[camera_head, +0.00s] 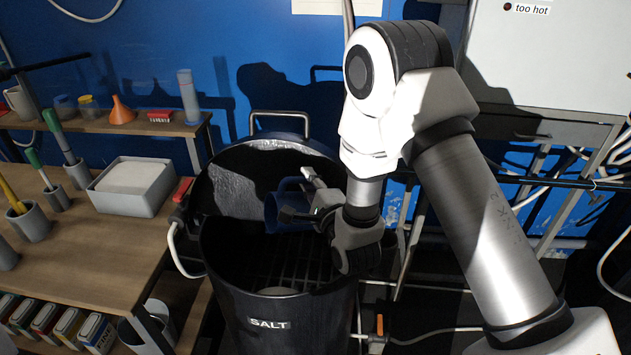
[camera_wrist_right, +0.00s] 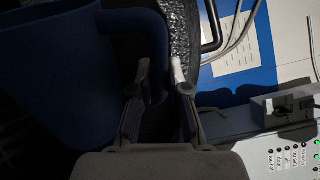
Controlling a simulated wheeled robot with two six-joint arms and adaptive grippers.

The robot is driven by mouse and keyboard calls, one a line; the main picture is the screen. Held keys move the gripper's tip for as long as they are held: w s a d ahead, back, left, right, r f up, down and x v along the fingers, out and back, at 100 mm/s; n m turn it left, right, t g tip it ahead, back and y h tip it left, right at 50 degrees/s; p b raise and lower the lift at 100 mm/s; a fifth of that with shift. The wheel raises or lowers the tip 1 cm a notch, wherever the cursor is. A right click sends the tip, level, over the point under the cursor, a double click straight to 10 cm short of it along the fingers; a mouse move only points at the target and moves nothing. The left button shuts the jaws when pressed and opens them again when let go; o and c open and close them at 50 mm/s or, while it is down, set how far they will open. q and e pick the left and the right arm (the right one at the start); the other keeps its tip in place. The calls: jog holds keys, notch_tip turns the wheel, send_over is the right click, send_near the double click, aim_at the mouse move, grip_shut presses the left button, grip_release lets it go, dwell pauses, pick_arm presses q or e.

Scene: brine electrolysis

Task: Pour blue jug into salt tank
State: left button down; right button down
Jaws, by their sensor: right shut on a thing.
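The salt tank (camera_head: 270,325) is a dark round vessel labelled SALT, with its lid (camera_head: 225,180) raised at the back and a dark grate inside. The blue jug (camera_head: 283,213) is over the tank's opening, partly hidden by my right gripper. My right gripper (camera_head: 312,205) reaches in from the right and is shut on the jug's handle. In the right wrist view the jug (camera_wrist_right: 75,70) fills the left side, and the gripper's fingers (camera_wrist_right: 160,85) close around its handle. The jug looks tilted; its contents are hidden. My left gripper is not in view.
A wooden bench (camera_head: 110,235) on the left holds a grey tray (camera_head: 133,187) and several cups. A shelf behind carries an orange funnel (camera_head: 122,111). A white panel (camera_head: 560,60) and a metal frame stand at the right. An orange-handled valve (camera_head: 379,325) is low beside the tank.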

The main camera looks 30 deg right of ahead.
aim_at(300, 177)
jog(key=shift+w+a+r+n+p, duration=0.1)
jog(key=shift+a+r+n+p, duration=0.4)
jog(key=shift+a+r+n, duration=0.6)
jog(key=shift+w+a+r+n+p, duration=0.1)
jog(key=shift+a+r+n+p, duration=0.25)
jog(key=shift+a+n, duration=0.65)
jog(key=shift+a+r+n+p, duration=0.15)
jog(key=shift+a+r+n, duration=0.35)
jog(key=shift+a+n, duration=0.45)
dwell(1.6)
